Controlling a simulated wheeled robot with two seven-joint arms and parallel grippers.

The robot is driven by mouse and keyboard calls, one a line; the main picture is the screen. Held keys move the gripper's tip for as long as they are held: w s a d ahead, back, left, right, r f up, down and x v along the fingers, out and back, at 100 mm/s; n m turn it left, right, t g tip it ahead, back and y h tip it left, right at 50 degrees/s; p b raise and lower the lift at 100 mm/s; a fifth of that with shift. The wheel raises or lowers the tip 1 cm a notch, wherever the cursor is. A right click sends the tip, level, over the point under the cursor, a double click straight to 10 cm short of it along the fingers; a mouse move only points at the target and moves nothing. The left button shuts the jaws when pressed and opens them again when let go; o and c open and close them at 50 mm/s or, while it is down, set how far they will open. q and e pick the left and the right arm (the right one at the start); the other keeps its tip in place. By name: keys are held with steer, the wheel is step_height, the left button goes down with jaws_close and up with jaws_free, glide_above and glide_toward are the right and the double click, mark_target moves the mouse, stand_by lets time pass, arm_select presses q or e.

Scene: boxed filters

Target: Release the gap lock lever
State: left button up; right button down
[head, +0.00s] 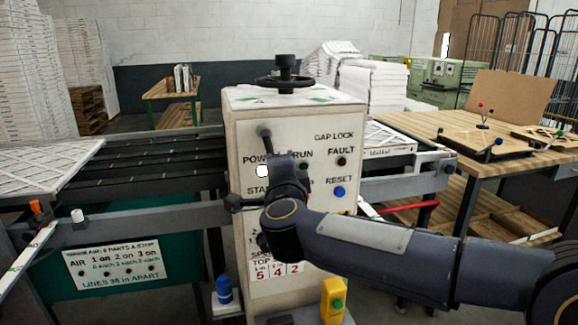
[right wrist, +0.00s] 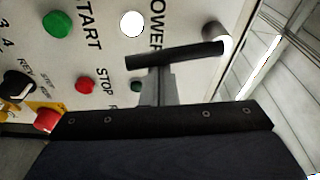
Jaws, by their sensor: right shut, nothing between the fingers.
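The gap lock lever (head: 265,136) is a dark handle on the upper front of the white control box (head: 240,112); the GAP LOCK label is to its right. In the right wrist view the lever (right wrist: 190,51) is a black bar running left from a round pivot. My right gripper (right wrist: 163,80) is shut, with its narrow fingertips at the bar's middle. I cannot tell whether they touch it. In the head view my right wrist hides the fingers and the lever's lower part. My left gripper is not in view.
The panel carries a white power light (head: 263,171), a blue reset button (head: 339,191) and other buttons close to the lever. A black handwheel (head: 285,80) tops the box. A conveyor (head: 150,155) stands left and a wooden table (head: 430,125) right.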

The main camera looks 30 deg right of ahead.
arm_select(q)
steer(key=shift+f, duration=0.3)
arm_select(e)
steer(key=shift+w+a+f+m, duration=0.1)
steer(key=shift+a+f+m, duration=0.1)
steer(key=shift+a+m, duration=0.6)
steer(key=shift+d+m, duration=0.15)
steer(key=shift+m, duration=0.15)
steer(key=shift+w+d, duration=0.1)
